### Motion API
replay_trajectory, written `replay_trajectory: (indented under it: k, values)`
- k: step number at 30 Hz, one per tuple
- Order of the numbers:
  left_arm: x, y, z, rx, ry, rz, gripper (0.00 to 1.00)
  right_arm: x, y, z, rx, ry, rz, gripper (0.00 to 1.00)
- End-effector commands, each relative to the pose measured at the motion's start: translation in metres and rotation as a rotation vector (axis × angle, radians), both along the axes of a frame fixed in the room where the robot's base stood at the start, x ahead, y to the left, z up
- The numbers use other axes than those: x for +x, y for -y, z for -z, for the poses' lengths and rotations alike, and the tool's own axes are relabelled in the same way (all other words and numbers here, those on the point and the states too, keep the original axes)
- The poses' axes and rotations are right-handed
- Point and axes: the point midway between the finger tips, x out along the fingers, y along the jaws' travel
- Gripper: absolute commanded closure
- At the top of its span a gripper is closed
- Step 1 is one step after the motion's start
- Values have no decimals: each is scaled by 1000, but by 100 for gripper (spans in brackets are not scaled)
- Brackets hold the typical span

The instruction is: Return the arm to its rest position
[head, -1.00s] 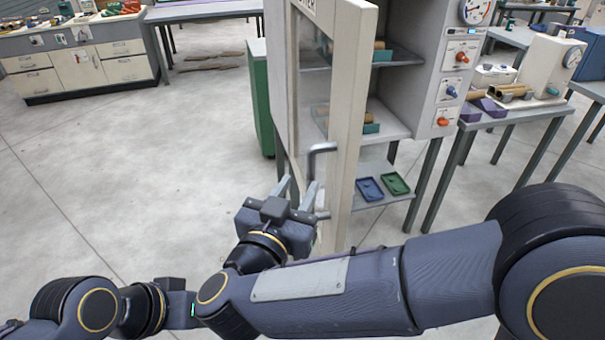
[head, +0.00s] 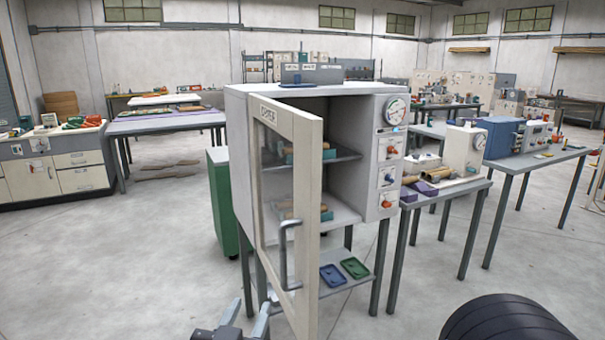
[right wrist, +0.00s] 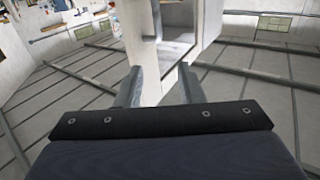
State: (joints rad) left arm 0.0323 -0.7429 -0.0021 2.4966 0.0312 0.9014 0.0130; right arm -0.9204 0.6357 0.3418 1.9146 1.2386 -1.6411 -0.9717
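My right gripper (head: 246,320) shows at the bottom edge of the head view, below the handle of an open cabinet door. Its two fingers are apart with nothing between them that I can see as held. In the right wrist view, both fingers (right wrist: 158,88) are spread, with the pale door edge (right wrist: 143,40) beyond them. The door (head: 308,190) stands swung open on the dryer cabinet, and its grey handle (head: 284,255) is clear of the fingers. A dark rounded part of my right arm (head: 505,322) shows at bottom right. My left gripper is out of view.
The cabinet (head: 350,170) holds tubes on two shelves. A blue tray (head: 332,275) and a green tray (head: 355,267) lie on the shelf under it. A bench (head: 450,187) with devices stands to the right. Open floor (head: 120,270) lies to the left.

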Motion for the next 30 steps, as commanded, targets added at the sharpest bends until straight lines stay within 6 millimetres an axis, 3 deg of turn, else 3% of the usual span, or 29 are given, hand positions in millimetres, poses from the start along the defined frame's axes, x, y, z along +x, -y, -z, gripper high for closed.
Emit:
replay_trajectory:
  k: [11, 20, 25, 30]
  values:
    - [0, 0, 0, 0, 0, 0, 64, 36, 23, -27, 154, 16, -158, 66]
    - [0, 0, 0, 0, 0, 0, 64, 58, 69, -53, 292, -11, -386, 66]
    - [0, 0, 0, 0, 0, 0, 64, 43, 125, -45, 335, -139, -543, 66]
    - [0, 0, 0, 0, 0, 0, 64, -9, 190, 5, 344, -410, -591, 66]
